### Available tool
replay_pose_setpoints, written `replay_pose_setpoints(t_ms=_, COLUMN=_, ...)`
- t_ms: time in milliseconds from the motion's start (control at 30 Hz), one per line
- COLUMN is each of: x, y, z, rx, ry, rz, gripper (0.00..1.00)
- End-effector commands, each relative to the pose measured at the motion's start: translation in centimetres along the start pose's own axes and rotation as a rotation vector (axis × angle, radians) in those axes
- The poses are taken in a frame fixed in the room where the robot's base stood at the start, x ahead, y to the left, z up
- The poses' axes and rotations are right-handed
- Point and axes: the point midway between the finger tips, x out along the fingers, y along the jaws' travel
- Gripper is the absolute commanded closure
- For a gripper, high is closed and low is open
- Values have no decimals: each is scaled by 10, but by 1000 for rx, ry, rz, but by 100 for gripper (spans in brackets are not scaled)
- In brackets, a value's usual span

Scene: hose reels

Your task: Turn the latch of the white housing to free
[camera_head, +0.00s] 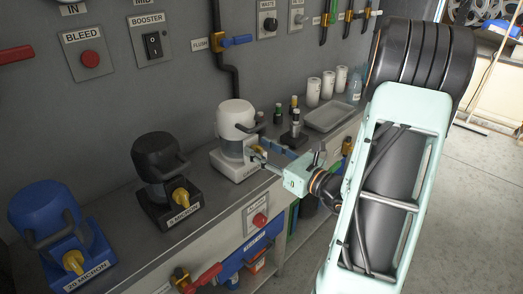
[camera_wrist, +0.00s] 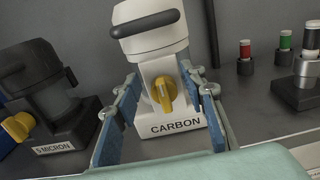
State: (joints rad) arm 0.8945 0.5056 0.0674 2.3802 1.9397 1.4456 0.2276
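The white housing (camera_head: 232,117) with a dark handle stands on a white base on the bench. In the wrist view the white housing (camera_wrist: 155,45) is centred, above a base labelled CARBON (camera_wrist: 176,128). Its yellow latch (camera_wrist: 164,95) is a knob on the front of the base, with its grip close to upright. My gripper (camera_wrist: 160,78) is open, with one blue-padded finger on each side of the latch and visible gaps between. In the head view my gripper (camera_head: 258,150) is at the front of the white housing and mostly hides the latch.
A black housing (camera_head: 156,158) labelled 5 MICRON and a blue housing (camera_head: 45,215) labelled 20 MICRON stand to the left. Small bottles, white canisters (camera_head: 313,92) and a tray (camera_head: 328,117) are to the right. Panel switches and a blue-handled valve (camera_head: 236,40) are on the wall.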

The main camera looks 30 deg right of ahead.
Motion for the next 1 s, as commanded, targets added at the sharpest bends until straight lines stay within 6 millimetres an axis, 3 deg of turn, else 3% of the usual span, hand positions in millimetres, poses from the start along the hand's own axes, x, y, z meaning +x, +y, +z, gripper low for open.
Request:
replay_pose_setpoints(t_ms=233, x=1, y=0, z=0, rx=0, ry=0, rz=0, gripper=62)
replay_pose_setpoints(t_ms=600, x=0, y=0, z=0, rx=0, ry=0, rz=0, gripper=100)
replay_pose_setpoints(t_ms=1000, x=0, y=-2, z=3, rx=79, ry=1, rz=0, gripper=100)
